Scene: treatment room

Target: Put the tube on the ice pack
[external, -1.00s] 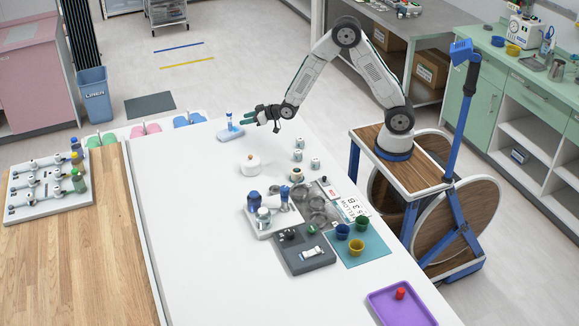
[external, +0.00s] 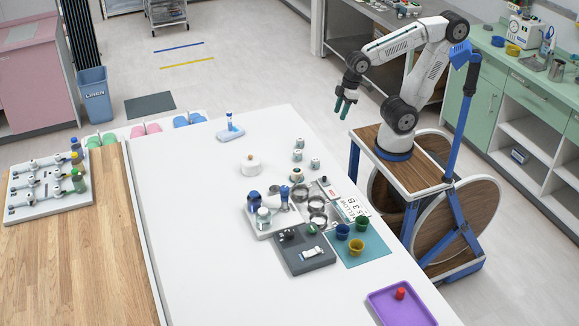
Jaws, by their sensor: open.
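A small tube (external: 229,119) with blue and white parts stands upright on a pale blue pad, which looks like the ice pack (external: 231,134), near the far end of the white table. My gripper (external: 342,113) is open and empty, pointing down past the table's right edge. It is well to the right of the tube and apart from it.
A white round jar (external: 250,164) and several small vials stand on the table nearer the camera. A white tray (external: 276,231), a dark grey block (external: 306,262), a teal mat (external: 378,252) with cups and a purple tray (external: 407,312) fill the right side.

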